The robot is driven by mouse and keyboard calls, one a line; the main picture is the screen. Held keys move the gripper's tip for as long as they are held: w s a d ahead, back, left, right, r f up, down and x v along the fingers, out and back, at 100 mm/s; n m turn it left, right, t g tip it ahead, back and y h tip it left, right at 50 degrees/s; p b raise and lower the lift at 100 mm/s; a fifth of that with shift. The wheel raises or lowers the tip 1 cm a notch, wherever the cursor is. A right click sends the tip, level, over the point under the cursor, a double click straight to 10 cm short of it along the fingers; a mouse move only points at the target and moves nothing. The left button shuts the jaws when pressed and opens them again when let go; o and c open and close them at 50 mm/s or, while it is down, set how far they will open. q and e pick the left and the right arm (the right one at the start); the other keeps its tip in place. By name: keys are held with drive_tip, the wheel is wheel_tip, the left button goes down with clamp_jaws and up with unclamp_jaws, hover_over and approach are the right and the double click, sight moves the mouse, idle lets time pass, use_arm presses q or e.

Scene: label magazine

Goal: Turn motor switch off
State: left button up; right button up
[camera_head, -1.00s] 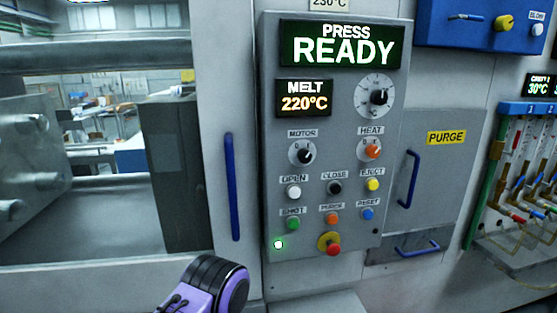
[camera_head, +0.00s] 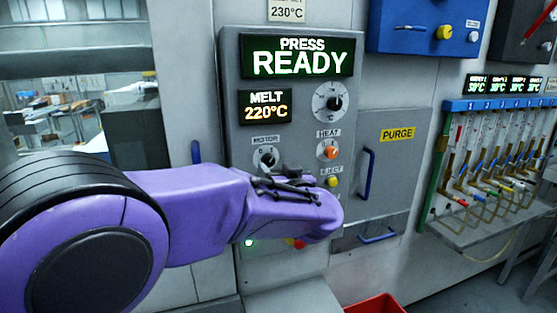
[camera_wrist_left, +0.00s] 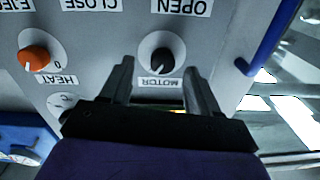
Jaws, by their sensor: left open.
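The motor switch (camera_head: 265,157) is a small black rotary knob on a white dial under the MOTOR label, on the grey press panel (camera_head: 231,80). It shows upside down in the left wrist view (camera_wrist_left: 162,52), and I cannot tell clearly where its pointer stands. My left gripper (camera_wrist_left: 158,66) is open and empty. In the wrist view its two dark fingers lie on either side of the MOTOR label, pointing toward the knob; whether they touch the panel is unclear. In the head view my purple left arm hides the lower buttons. My right gripper is not in view.
The orange heat knob (camera_head: 331,152) is right of the motor switch. A yellow button (camera_head: 333,182) is below it. Blue handles (camera_head: 367,173) flank the panel. A blue box (camera_head: 400,38) hangs upper right. A red bin (camera_head: 375,305) stands low at the front.

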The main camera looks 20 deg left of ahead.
sight(270, 163)
use_arm(q)
drive_tip(key=x, duration=0.3)
drive_tip(key=shift+s+a+r+p, duration=0.1)
drive_tip(key=shift+r+p, duration=0.1)
drive_tip(key=shift+p, duration=0.2)
drive_tip(key=shift+a+r, duration=0.1)
drive_tip(key=shift+a, duration=0.15)
drive_tip(key=shift+w+f, duration=0.2)
drive_tip(key=shift+w, duration=0.25)
drive_tip(key=shift+a, duration=0.1)
drive_tip(key=c, duration=1)
drive_tip(key=shift+c, duration=0.2)
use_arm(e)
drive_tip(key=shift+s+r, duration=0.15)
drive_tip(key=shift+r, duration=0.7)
